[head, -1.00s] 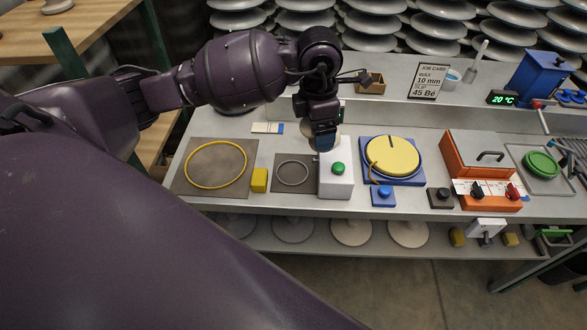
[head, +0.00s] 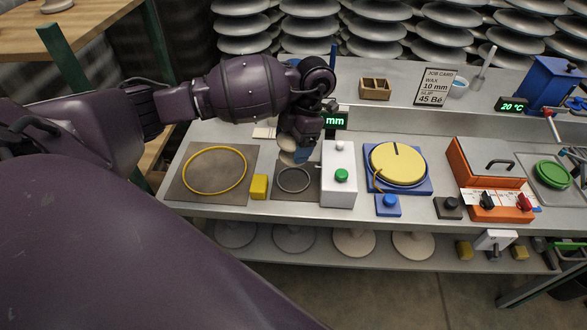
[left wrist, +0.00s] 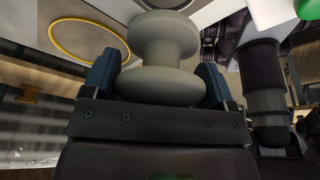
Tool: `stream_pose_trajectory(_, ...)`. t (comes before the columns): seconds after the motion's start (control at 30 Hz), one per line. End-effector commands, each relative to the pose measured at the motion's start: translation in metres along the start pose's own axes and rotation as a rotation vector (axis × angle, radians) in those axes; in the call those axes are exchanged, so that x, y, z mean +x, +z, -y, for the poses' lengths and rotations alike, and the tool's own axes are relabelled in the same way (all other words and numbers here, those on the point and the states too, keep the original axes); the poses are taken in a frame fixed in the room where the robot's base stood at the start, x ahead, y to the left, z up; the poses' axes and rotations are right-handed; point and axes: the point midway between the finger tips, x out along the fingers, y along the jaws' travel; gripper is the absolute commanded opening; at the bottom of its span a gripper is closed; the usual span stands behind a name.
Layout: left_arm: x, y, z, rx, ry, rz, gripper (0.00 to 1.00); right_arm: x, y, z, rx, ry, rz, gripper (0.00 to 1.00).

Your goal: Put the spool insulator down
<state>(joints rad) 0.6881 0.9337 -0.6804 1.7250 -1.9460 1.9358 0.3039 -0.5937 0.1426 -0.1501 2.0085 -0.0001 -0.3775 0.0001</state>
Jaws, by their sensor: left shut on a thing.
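My left gripper (head: 293,155) is shut on the grey-beige spool insulator (left wrist: 165,60), which sits between its two blue fingers in the left wrist view. In the head view only a small part of the spool (head: 286,158) shows below the dark wrist. It hangs over the back part of the dark mat with the thin grey ring (head: 293,180), left of the white box with a green button (head: 339,172). I cannot tell whether the spool touches the mat. My right gripper is in neither view.
A mat with a yellow ring (head: 212,170) lies to the left, with a yellow block (head: 259,187) beside it. The yellow turntable (head: 397,163) and orange box (head: 490,180) stand to the right. A wooden tray (head: 375,88) is at the back.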

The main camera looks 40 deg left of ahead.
Motion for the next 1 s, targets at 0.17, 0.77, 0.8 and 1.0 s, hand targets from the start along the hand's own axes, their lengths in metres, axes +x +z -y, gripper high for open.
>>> stream_pose_trajectory(0.17, 0.024, 0.008, 0.000, 0.000, -0.001, 0.001, 0.37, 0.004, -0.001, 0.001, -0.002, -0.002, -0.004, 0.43)
stream_pose_trajectory(0.77, 0.082, 0.027, 0.001, 0.000, -0.002, 0.000, 0.37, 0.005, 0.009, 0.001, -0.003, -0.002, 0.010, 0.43)
stream_pose_trajectory(0.8, 0.083, 0.028, 0.000, 0.000, -0.001, 0.001, 0.37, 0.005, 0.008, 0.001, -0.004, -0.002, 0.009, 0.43)
stream_pose_trajectory(1.0, 0.083, 0.028, 0.000, 0.000, 0.001, 0.002, 0.37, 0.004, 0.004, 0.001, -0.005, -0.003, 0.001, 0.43)
